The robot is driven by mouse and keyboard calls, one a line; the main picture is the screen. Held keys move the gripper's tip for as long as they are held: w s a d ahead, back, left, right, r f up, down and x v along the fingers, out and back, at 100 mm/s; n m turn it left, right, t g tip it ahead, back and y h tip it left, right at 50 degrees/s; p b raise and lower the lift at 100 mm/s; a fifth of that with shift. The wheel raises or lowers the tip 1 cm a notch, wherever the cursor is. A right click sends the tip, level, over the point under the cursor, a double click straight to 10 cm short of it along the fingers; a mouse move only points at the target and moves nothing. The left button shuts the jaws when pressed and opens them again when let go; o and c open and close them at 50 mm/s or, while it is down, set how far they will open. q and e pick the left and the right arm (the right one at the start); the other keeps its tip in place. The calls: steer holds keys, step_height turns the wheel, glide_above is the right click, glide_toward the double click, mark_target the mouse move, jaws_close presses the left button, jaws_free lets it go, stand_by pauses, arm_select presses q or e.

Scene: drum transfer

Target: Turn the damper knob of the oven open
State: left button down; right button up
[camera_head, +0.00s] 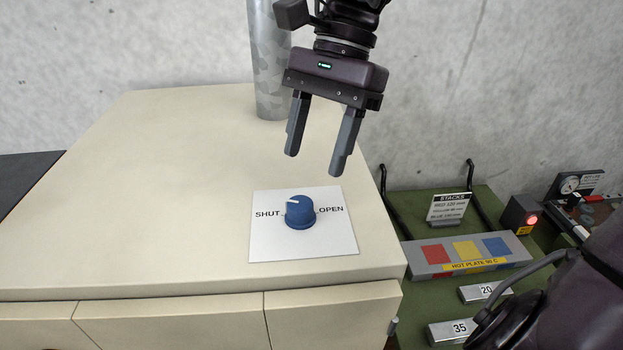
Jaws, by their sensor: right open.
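The blue damper knob (300,213) stands on a white plate (302,248) on top of the cream oven (180,200). The plate reads SHUT at the left of the knob and OPEN at the right. The white pointer line on the knob points to the upper left, toward the SHUT side. My right gripper (314,164) is open and empty, with its two fingers hanging above and behind the knob, apart from it. My left gripper is not in view.
A grey mottled pipe (270,65) rises at the oven's back, close behind my right gripper. On the green bench (430,260) at the right are a hot plate (468,262), a STACKS sign (448,208), numbered metal blocks (486,291) and a red lamp (532,220). The oven's left top is clear.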

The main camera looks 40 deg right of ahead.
mark_target(302, 202)
steer(key=f, duration=0.1)
steer(key=a+f, duration=0.1)
steer(key=s+a+f, duration=0.1)
steer(key=shift+s+a+f+b, duration=0.1)
steer(key=shift+a+f+b, duration=0.15)
steer(key=shift+f+b, duration=0.15)
steer(key=shift+p+x, duration=0.35)
steer(key=shift+x, duration=0.5)
steer(key=shift+w+d+f, duration=0.2)
steer(key=shift+w+f, duration=0.05)
steer(key=shift+f, duration=0.1)
steer(key=shift+a+f, duration=0.1)
steer(key=shift+s+a, duration=0.1)
steer(key=shift+c, duration=0.6)
steer(key=c, duration=0.8)
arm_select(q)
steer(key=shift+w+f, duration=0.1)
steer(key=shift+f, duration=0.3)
arm_select(e)
steer(key=shift+c, duration=0.2)
